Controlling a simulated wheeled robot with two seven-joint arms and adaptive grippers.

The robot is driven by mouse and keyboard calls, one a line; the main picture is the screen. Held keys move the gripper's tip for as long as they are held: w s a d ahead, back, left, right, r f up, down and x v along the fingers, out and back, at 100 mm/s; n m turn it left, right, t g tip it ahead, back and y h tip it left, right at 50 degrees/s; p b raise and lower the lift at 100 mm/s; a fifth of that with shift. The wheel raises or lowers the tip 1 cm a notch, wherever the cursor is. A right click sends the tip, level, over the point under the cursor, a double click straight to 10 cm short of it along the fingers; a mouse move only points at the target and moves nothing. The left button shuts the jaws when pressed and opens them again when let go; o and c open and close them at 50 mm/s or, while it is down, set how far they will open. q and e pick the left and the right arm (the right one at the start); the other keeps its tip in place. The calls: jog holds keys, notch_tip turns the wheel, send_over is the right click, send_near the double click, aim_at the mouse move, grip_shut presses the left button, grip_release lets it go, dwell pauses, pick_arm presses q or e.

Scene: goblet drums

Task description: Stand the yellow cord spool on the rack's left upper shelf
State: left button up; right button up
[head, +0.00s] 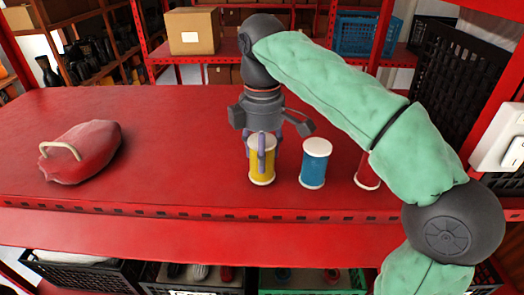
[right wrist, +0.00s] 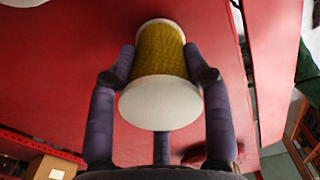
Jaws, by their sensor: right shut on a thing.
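The yellow cord spool (head: 268,164), with white ends, is upright on the red counter (head: 200,125) in the head view; I cannot tell if its base touches. My right gripper (head: 263,150) is above it with its fingers shut around it. In the right wrist view the spool (right wrist: 161,50) is between the purple-grey fingers, its white end (right wrist: 160,102) facing the camera. My left gripper is not in view. A red metal rack with a shelf (head: 220,57) stands behind; I cannot tell whether it is the task's rack.
A blue spool (head: 315,164) stands just right of the yellow one, and a red spool (head: 367,172) stands farther right. A red bag (head: 85,150) lies at left. A cardboard box (head: 193,30) and a blue crate (head: 357,35) are behind. The counter between bag and spools is clear.

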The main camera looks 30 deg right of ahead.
jog(key=shift+f+b, duration=0.35)
jog(key=shift+f, duration=0.2)
jog(key=o, duration=1.5)
jog(key=shift+c, duration=0.2)
